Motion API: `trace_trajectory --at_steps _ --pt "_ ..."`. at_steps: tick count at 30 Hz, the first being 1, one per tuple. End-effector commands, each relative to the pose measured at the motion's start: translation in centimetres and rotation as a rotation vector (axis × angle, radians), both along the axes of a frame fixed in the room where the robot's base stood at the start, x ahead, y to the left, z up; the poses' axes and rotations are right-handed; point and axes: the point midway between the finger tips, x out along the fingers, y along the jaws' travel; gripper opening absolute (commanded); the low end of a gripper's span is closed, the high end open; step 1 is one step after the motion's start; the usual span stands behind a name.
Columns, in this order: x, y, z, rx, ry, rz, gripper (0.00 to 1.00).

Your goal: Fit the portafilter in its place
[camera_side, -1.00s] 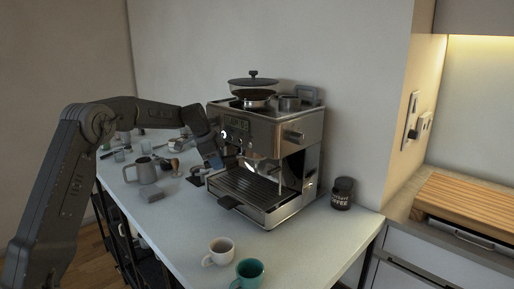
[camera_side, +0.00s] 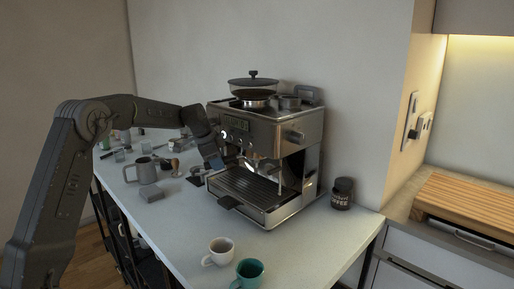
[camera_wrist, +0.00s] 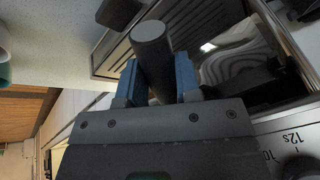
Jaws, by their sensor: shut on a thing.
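The espresso machine (camera_side: 290,148) stands on the white counter, its front facing left toward me. My gripper (camera_side: 222,163) is at the machine's front, below the control panel and above the drip tray (camera_side: 247,187). In the wrist view my gripper (camera_wrist: 158,80) has its two blue fingers shut on the dark round handle of the portafilter (camera_wrist: 152,38). The handle's end points toward the camera. The portafilter's head is hidden behind the handle and gripper, so I cannot tell whether it touches the machine's group head. The drip tray's slats (camera_wrist: 205,20) show behind the fingers.
A white cup (camera_side: 219,251) and a teal cup (camera_side: 249,272) stand at the front counter edge.

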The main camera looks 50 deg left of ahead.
Motion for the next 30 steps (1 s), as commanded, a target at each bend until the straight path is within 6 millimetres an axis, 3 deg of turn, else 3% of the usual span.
trace_trajectory --at_steps 30 --pt "-0.24 -0.56 0.37 0.002 -0.009 0.048 0.00"
